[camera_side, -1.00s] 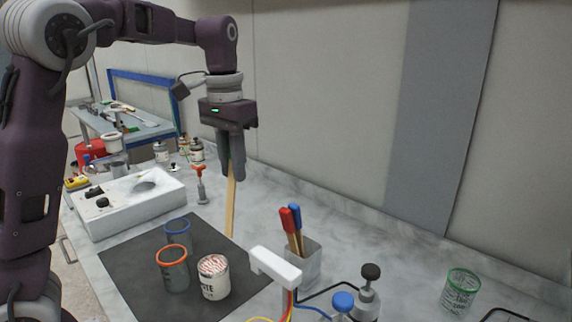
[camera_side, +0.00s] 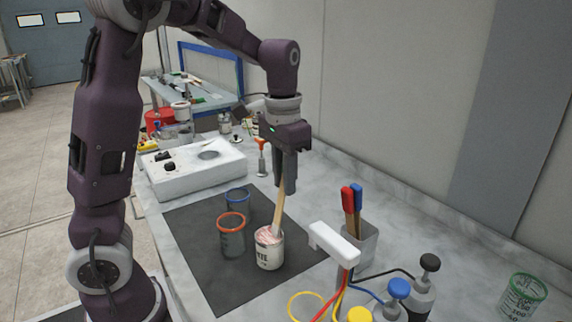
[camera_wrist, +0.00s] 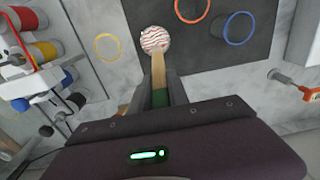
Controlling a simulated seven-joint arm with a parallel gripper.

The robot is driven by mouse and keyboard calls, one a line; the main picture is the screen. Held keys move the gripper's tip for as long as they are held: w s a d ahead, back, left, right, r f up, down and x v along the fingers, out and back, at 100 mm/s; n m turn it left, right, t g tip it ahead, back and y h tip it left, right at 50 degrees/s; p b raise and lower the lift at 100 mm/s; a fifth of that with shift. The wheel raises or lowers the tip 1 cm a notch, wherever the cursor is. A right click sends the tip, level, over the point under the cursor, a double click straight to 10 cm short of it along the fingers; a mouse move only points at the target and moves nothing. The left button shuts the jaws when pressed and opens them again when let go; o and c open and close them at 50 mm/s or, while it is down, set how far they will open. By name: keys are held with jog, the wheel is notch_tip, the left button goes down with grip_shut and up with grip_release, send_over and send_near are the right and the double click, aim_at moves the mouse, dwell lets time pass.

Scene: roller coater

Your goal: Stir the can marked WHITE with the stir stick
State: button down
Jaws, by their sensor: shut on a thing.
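The white can (camera_side: 269,254) stands upright on the dark mat (camera_side: 213,282), with dark lettering partly visible on its side and a red-and-white streaked top. In the wrist view the stick (camera_wrist: 158,71) runs from the fingers to the streaked top of the can (camera_wrist: 155,39).
An orange-rimmed cup (camera_side: 232,238) and a blue-rimmed cup (camera_side: 238,204) stand left of the can. A holder (camera_side: 358,250) with red and blue handled tools and a white block (camera_side: 334,243) stand to the right. A white machine (camera_side: 196,168) stands behind. A green-rimmed cup (camera_side: 522,298) is far right.

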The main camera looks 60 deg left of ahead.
aim_at(281, 195)
jog(key=shift+s+f, duration=0.25)
jog(key=shift+f, duration=0.95)
jog(key=shift+s+f, duration=0.25)
jog(key=shift+f, duration=0.9)
